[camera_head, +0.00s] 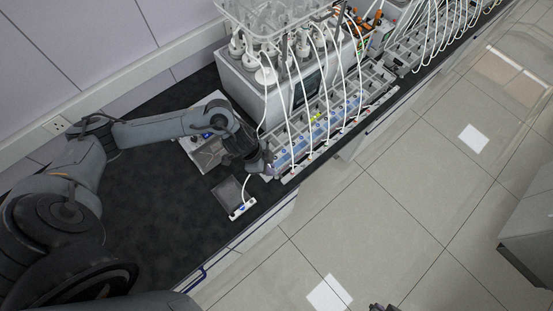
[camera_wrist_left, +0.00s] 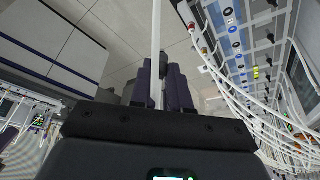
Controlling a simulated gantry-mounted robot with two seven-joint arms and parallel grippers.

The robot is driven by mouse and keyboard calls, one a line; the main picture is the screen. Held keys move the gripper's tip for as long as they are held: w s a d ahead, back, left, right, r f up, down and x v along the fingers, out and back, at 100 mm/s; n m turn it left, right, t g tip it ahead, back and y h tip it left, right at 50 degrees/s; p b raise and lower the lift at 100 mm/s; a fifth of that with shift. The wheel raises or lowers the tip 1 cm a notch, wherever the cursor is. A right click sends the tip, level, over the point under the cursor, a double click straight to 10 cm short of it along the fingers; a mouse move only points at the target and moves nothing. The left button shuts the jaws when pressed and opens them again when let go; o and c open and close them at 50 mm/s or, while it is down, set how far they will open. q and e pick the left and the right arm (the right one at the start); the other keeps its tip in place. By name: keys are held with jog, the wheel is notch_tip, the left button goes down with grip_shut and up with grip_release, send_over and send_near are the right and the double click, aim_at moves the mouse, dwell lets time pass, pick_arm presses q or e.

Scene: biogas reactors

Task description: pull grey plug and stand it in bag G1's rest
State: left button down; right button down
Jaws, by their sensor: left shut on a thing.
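My left gripper (camera_head: 262,167) is at the near-left end of the port row. In the left wrist view its two fingers (camera_wrist_left: 162,88) are shut on a small grey plug (camera_wrist_left: 162,62), mostly hidden between them, with a white tube running up past it. A small flat dark grey bag (camera_head: 227,190) lies on the black bench just below the gripper in the head view. A white rest strip (camera_head: 243,209) stands along its near edge, and a white tube rises from there toward the gripper. The bag's label cannot be read. Only a dark tip, likely my right gripper, shows at the bottom edge.
The port row (camera_head: 316,118) with several white tubes lies right of the gripper. The reactor unit (camera_head: 270,84) stands behind it. A flat grey device (camera_head: 208,152) sits under my left forearm. The bench's front edge is close. The black bench top (camera_head: 150,215) is clear at left.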

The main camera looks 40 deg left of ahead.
pick_arm(q)
jog(key=s+a, duration=0.4)
jog(key=s, duration=0.4)
jog(key=shift+a, duration=0.15)
jog(key=shift+s, duration=0.1)
dwell(0.4)
jog(key=shift+f+b, duration=7.2)
jog(key=shift+f, duration=4.6)
